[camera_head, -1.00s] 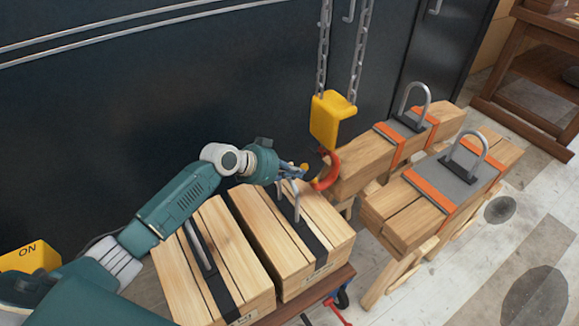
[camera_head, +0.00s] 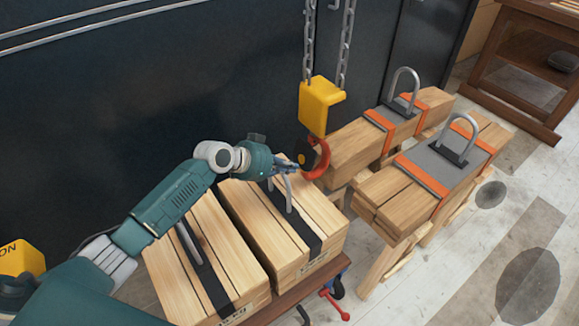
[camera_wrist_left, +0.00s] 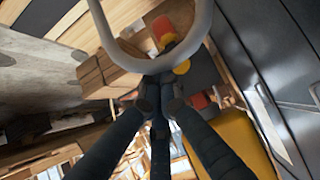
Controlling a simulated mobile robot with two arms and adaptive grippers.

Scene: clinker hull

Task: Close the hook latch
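A red hook (camera_head: 321,160) hangs below a yellow hoist block (camera_head: 318,106) on chains. A dark latch piece with a yellow knob (camera_head: 302,158) shows at the left side of the hook, by its opening; I cannot tell whether it meets the hook's tip. My left gripper (camera_head: 291,169) is just left of the latch, at or very near it. In the left wrist view, its dark fingers (camera_wrist_left: 160,88) converge with tips together, close to the yellow knob (camera_wrist_left: 182,67); contact is unclear. The red hook also shows there (camera_wrist_left: 163,30). My right gripper is out of view.
Timber bundles with a metal handle (camera_head: 287,190) stand on a cart directly below my left gripper; a grey loop crosses close to the wrist camera. Strapped beams (camera_head: 395,208) on trestles stand at right. Dark cabinets (camera_head: 120,110) form the back wall.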

